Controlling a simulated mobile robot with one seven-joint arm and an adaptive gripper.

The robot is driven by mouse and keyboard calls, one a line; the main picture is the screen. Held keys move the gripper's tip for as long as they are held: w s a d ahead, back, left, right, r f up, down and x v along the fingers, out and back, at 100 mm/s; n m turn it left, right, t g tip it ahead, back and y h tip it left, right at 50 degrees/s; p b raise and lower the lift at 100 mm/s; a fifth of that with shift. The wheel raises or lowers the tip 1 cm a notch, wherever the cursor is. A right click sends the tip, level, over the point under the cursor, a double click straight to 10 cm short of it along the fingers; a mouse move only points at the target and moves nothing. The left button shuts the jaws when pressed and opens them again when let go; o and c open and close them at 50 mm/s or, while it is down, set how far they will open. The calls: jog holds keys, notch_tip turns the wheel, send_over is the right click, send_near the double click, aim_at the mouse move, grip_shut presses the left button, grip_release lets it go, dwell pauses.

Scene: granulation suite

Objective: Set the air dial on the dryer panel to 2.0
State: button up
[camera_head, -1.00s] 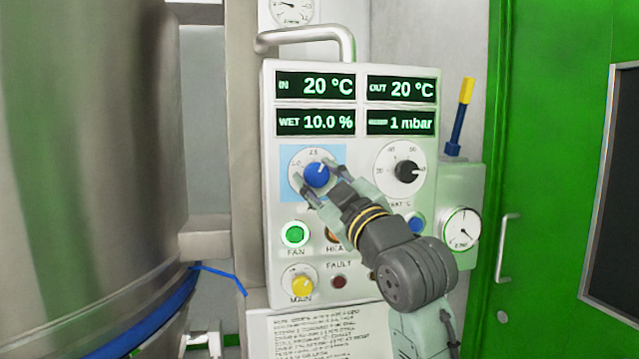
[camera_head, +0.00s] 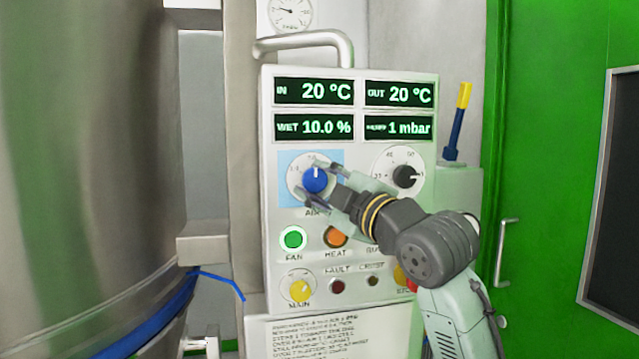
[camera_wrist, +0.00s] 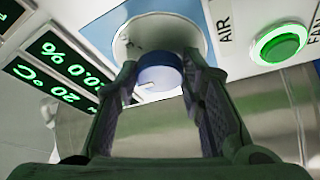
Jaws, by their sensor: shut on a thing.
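The blue air dial (camera_head: 314,181) sits on a light blue square at the upper left of the dryer panel's knobs. Its white pointer mark stands nearly straight up, close to the top of the scale; the small scale numbers are too blurred to read surely. My gripper (camera_head: 323,179) reaches in from the lower right, shut on the blue dial with a finger on either side. In the wrist view the dial (camera_wrist: 158,76) shows between the two fingertips (camera_wrist: 160,68), and its pointer is hidden there.
The dryer panel (camera_head: 268,215) also carries a black dial (camera_head: 405,176), a green FAN button (camera_head: 293,239), an orange HEAT button (camera_head: 336,236) and a yellow MAIN knob (camera_head: 300,291). A steel vessel (camera_head: 90,150) stands left.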

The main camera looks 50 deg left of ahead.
jog(key=o, duration=1.1)
jog(key=shift+o, duration=0.2)
jog(key=v, duration=1.2)
jog(key=shift+s, duration=0.1)
